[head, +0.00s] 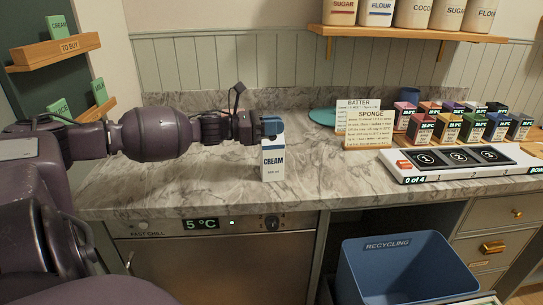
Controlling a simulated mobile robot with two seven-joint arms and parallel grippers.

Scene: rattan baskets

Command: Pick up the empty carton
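A white carton with a blue top, labelled CREAM (273,165), stands upright on the marble counter near its front edge. My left arm reaches in from the left, and my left gripper (262,128) is at the carton's top. The gripper partly hides the top, and I cannot tell whether its fingers are closed on it. Whether the carton is empty does not show. My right gripper is not in view.
A blue recycling bin (397,268) stands open below the counter. Recipe cards (368,128), a teal plate (322,116), several small coloured cartons (447,128) and a numbered tray (407,176) sit to the right. The counter between carton and cards is clear.

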